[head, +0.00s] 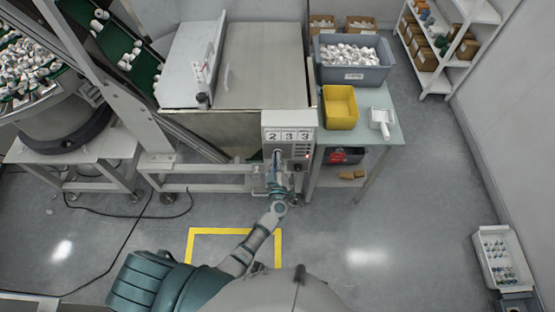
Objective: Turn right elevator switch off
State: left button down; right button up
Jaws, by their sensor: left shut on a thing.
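The elevator control box (290,129) is at the center of the head view, on the front right corner of the metal hopper. It has a numbered top, a slotted side panel and a small red light. My left gripper (278,162) reaches up to the front face of the box and is shut on the switch there. The fingers and wrist cover the switch, so its position cannot be told. My right gripper is not in view.
The elevator hopper (262,65) stands behind the box. To its right, a table (386,97) bears a grey bin (353,74), a yellow bin (340,107) and a white scoop (381,120). Open floor with yellow tape (215,231) lies in front.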

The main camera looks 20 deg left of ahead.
pick_arm(q)
jog(key=shift+n, duration=0.9)
jog(key=c, duration=0.9)
grip_release()
jog(key=shift+w, duration=0.15)
jog(key=shift+o, duration=0.2)
jog(key=v, duration=1.2)
